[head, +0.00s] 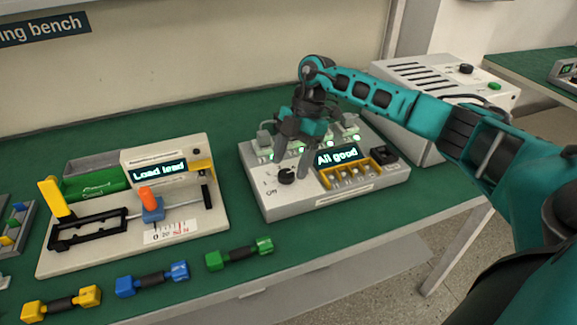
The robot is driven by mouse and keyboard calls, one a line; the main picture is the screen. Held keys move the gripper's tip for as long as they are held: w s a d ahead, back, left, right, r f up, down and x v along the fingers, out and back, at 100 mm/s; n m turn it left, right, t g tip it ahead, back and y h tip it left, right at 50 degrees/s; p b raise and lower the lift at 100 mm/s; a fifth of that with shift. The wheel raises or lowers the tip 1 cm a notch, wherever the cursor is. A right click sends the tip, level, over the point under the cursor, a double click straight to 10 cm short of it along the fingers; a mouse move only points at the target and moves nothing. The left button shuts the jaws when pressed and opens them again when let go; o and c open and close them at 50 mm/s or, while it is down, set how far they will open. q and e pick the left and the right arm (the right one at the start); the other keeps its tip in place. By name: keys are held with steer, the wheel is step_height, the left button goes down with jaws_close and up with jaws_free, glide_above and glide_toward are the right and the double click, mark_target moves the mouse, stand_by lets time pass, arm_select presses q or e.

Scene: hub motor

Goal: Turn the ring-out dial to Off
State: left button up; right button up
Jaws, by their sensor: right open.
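The ring-out dial (286,176) is a black round knob on the white tester box (300,206) in the middle of the bench. The word "Off" is printed below and left of it, and its pointer is too small to read. The box's display (337,157) reads "All good". My right gripper (290,168) points down over the dial, its two dark fingers apart, one on each side of the knob. I cannot tell if the fingers touch it. My left gripper is not in view.
Green lights and grey plugs (351,120) line the box's back, near my right gripper. A yellow-framed row (352,174) sits below the display. Left stands a "Load lead" fixture (150,222). Blue (152,279), green (239,254) and yellow (61,304) leads lie along the front edge.

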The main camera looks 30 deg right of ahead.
steer(key=shift+x, duration=0.9)
steer(key=c, duration=1.1)
